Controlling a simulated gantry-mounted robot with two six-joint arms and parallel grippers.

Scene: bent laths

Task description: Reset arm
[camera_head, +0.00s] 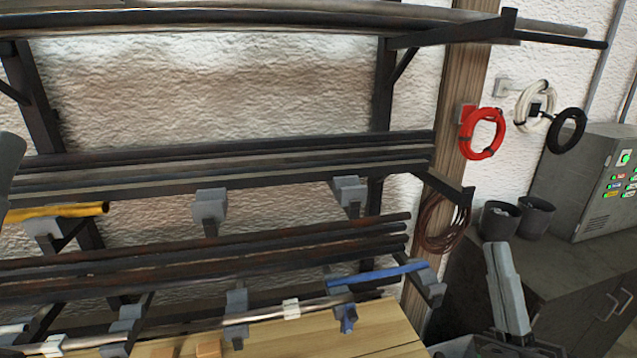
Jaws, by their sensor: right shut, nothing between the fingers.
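My right gripper (499,250) stands at the lower right, pointing up, with its grey fingers closed together and nothing between them. It is in front of the dark cabinet and right of the wooden table, apart from the laths and rack. My left gripper is not in view; a grey part cut off at the left edge is too little to tell. A blue lath (375,275) lies across the rack at the lower right, and a yellow tube (60,211) lies on the left.
A wall rack holds dark bars (220,165) on several levels. A wooden table (375,325) is at the bottom. A red cable coil (482,134) hangs on a post. Two dark pots (537,218) and a grey control box (585,180) stand on the cabinet (590,290).

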